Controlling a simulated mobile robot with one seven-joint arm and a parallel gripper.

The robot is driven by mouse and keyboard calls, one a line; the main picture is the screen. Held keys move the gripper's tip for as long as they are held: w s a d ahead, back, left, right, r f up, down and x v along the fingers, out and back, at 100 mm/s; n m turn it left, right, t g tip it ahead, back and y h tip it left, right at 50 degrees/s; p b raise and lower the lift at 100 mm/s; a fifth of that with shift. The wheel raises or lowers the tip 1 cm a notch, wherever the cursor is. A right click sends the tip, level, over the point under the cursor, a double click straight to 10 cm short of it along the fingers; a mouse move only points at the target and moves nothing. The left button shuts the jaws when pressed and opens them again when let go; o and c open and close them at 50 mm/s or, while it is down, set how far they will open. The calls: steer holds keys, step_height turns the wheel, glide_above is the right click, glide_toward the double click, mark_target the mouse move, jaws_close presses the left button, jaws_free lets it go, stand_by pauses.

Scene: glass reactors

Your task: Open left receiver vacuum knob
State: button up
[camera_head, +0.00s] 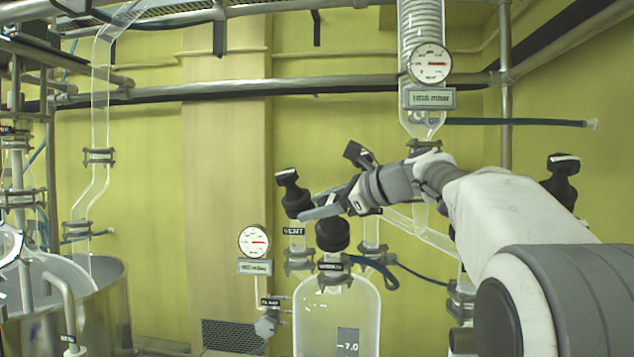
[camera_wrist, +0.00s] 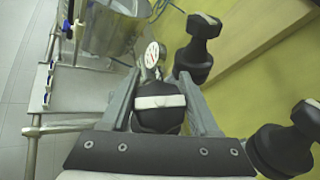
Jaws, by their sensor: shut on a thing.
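The black vacuum knob (camera_head: 332,235) sits on top of the left glass receiver (camera_head: 310,325), above a small label that is hard to read. In the wrist view this knob (camera_wrist: 158,119) has a white bar across its top and lies between my fingers. My gripper (camera_head: 318,207) reaches in from the right at the knob's top and is shut on it; its two fingers also show in the wrist view (camera_wrist: 158,88). The black vent knob (camera_head: 290,192), labelled VENT, stands just behind and left, and it shows in the wrist view (camera_wrist: 194,52). The far finger's contact is partly hidden in the head view.
Another black knob (camera_head: 359,154) stands behind my gripper, close to it. A pressure gauge (camera_head: 253,242) is left of the receiver. A glass coil condenser (camera_head: 421,35) with a gauge hangs above right. A metal vessel (camera_head: 90,310) stands at the left. A further knob (camera_head: 562,180) is right.

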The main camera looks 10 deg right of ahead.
steer(key=n+g+p, duration=0.2)
steer(key=p, duration=0.3)
steer(key=s+n+g+y+p, duration=0.1)
steer(key=n+g+p, duration=0.1)
steer(key=p, duration=0.3)
steer(key=shift+a+r+n+g+p, duration=0.1)
steer(key=shift+a+n+g+p, duration=0.05)
steer(key=shift+n+g+p, duration=0.2)
steer(key=n+g+p, duration=0.1)
steer(key=p, duration=0.1)
steer(key=f+n+g+p, duration=0.1)
steer(key=p, duration=0.2)
steer(key=shift+s+g, duration=0.2)
steer(key=shift+g, duration=0.05)
steer(key=shift+f+p, duration=0.1)
steer(key=shift+p, duration=0.3)
steer(key=o, duration=1.4)
